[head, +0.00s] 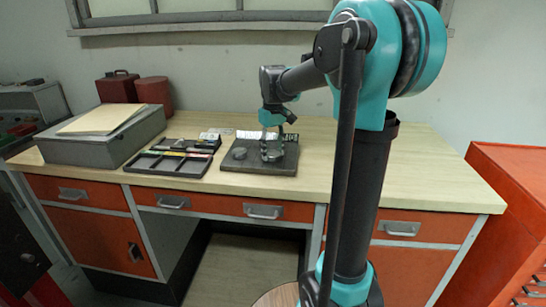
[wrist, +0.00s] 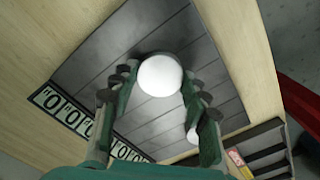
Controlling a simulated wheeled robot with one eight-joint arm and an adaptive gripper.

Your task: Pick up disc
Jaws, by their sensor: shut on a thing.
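In the wrist view a pale round disc (wrist: 160,75) sits between the two fingertips of my gripper (wrist: 157,85), and the gripper is shut on it. Dark finger pads flank its left and right sides. In the head view my gripper (head: 272,152) is low over the right part of a dark slatted board (head: 257,173) on the desk. A dark round piece (head: 240,153) lies on the board to its left. The fingers largely hide the held disc in the head view. I cannot tell whether it touches the board.
A black compartment tray (head: 160,166) lies left of the board on the wooden desk (head: 330,178). Further left stands a grey box (head: 90,150) with papers on top. A strip of number labels (wrist: 85,125) runs along the board's edge. The desk's right part is clear.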

